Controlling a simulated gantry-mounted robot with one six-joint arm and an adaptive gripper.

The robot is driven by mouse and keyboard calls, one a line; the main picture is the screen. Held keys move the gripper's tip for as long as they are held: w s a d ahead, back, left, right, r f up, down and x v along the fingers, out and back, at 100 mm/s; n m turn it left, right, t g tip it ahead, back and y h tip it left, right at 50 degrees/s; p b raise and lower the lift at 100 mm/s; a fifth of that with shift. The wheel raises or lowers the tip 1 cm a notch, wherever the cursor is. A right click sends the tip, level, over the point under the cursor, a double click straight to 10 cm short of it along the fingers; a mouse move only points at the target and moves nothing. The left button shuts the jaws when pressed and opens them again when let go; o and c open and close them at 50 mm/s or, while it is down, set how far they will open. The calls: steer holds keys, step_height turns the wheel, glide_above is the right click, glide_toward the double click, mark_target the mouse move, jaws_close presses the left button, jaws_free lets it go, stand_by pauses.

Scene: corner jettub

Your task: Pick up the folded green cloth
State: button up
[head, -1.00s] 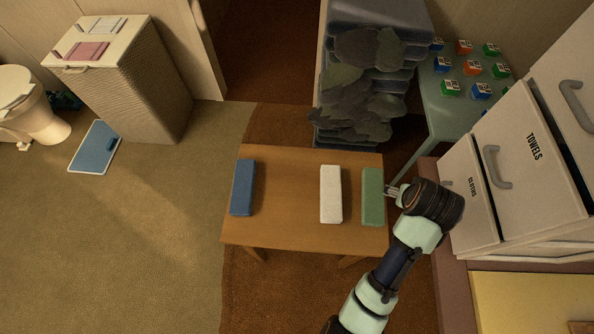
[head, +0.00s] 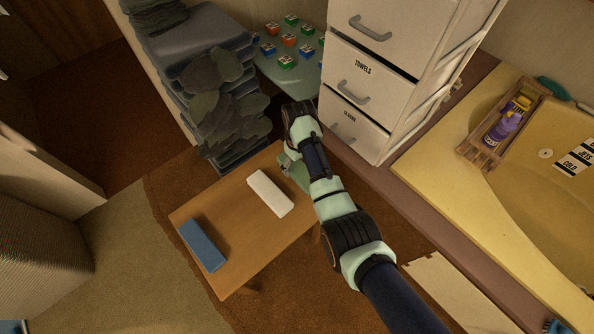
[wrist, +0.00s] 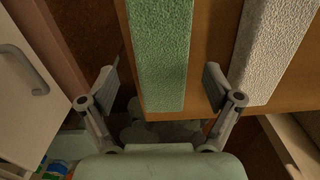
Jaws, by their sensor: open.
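The folded green cloth (head: 297,180) lies at the far right end of the small wooden table (head: 235,230), mostly hidden by my arm in the head view. In the wrist view the green cloth (wrist: 160,50) is a long textured strip, its near end between my fingers. My gripper (wrist: 160,87) is open, one finger on each side of the cloth with a gap on both sides. In the head view my gripper (head: 288,158) is at the cloth and partly hidden by my wrist. I cannot tell its height above the table.
A white folded cloth (head: 270,193) lies beside the green one, close to my right finger in the wrist view. A blue cloth (head: 203,245) lies further left. White drawers (head: 360,85) stand close to my arm, and a dark stack (head: 215,75) stands behind the table.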

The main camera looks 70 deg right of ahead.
mark_target(298, 169)
step_height(298, 169, down, 3)
steer(key=shift+a+f, duration=0.1)
steer(key=shift+a, duration=0.05)
steer(key=c, duration=1.3)
step_height(298, 169, up, 20)
steer(key=p, duration=0.8)
